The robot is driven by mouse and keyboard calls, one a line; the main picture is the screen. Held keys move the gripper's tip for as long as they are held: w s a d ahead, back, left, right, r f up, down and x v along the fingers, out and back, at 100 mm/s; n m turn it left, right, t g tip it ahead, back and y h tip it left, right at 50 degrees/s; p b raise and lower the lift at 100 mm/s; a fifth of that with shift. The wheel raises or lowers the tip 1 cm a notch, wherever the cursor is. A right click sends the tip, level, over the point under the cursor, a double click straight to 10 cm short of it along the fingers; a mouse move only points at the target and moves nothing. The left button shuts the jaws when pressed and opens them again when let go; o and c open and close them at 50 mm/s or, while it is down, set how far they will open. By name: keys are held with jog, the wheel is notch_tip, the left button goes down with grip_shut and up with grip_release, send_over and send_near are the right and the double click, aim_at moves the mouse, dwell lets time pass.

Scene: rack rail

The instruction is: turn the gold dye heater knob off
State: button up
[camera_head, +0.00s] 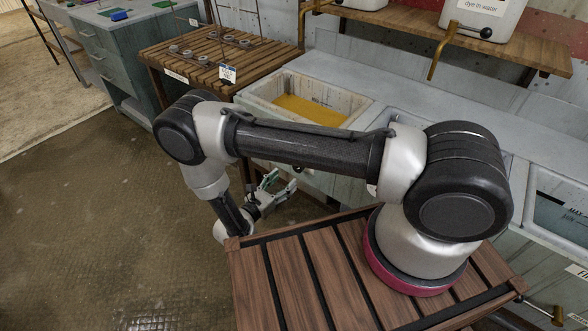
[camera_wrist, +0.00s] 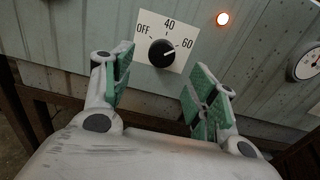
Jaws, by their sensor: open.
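A round black heater knob (camera_wrist: 161,53) sits on a white plate (camera_wrist: 178,31) marked OFF, 40 and 60 in the wrist view. Its white pointer mark faces towards the 60. My gripper (camera_wrist: 160,68) is open, with one green-padded finger on either side below the knob, and nothing is between them. The knob looks beyond the fingertips, apart from them. In the head view my gripper (camera_head: 281,182) is low in front of the counter, below the basin of gold dye (camera_head: 308,108). I cannot make out the knob clearly there.
An orange lamp (camera_wrist: 222,18) glows right of the plate, and a round gauge (camera_wrist: 306,64) is at the right edge. A slatted wooden table (camera_head: 215,50) stands left of the gold basin. Open floor (camera_head: 90,210) lies to the left.

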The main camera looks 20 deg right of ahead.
jog(key=x, duration=0.7)
jog(key=shift+d, duration=0.2)
jog(key=shift+w, duration=0.15)
jog(key=shift+c, duration=0.3)
jog(key=c, duration=0.9)
